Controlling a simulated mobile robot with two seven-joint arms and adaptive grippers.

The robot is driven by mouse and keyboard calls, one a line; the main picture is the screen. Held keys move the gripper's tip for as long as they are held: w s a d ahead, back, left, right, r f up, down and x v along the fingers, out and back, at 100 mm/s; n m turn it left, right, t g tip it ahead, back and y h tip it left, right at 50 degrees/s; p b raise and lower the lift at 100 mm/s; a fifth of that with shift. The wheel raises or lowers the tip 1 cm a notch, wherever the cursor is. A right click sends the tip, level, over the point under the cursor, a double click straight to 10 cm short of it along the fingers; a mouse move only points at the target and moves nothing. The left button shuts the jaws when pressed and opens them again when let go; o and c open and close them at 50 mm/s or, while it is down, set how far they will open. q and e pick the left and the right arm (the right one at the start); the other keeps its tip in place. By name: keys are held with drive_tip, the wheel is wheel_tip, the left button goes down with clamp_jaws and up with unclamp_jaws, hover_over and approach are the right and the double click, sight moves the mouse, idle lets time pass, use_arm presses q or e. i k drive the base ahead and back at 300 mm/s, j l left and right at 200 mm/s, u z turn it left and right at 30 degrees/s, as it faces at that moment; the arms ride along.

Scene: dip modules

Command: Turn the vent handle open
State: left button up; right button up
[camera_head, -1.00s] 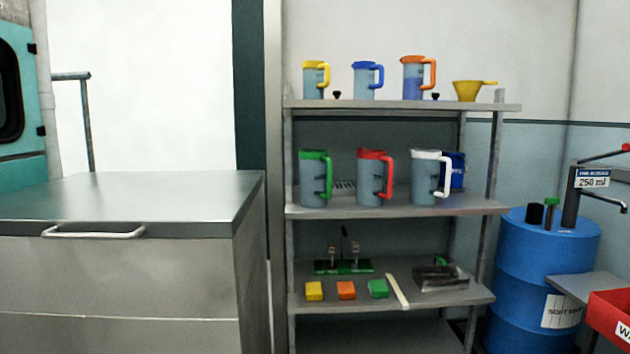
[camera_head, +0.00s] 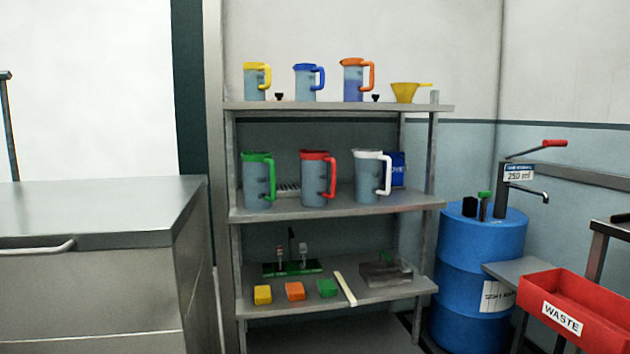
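A blue drum (camera_head: 480,262) stands right of the shelf, in the right half of the view. On its top are a small upright fitting with a green cap (camera_head: 485,195), a black piece (camera_head: 469,207) beside it, and a dark pump (camera_head: 502,188) with a red-gripped lever (camera_head: 553,143), a spout and a "250 ml" sign. I cannot tell for sure which of these is the vent handle or how it is turned. Neither of my grippers is in view.
A grey shelf unit (camera_head: 340,107) holds several jugs, a yellow funnel (camera_head: 405,92) and coloured blocks. A red waste bin (camera_head: 590,318) and a small grey stand (camera_head: 512,268) are by the drum's right side. A steel cabinet (camera_head: 90,205) is at left.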

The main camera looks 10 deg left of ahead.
sight(483, 196)
drive_tip(key=i+j+z, duration=0.2)
drive_tip(key=i+z, duration=0.15)
drive_tip(key=i+j+z, duration=0.3)
drive_tip(key=i+z, duration=0.15)
drive_tip(key=z, duration=0.5)
drive_tip(key=i+j+z, duration=0.45)
drive_tip(key=j, duration=0.15)
drive_tip(key=i+j+z, duration=0.2)
drive_tip(key=j, duration=0.15)
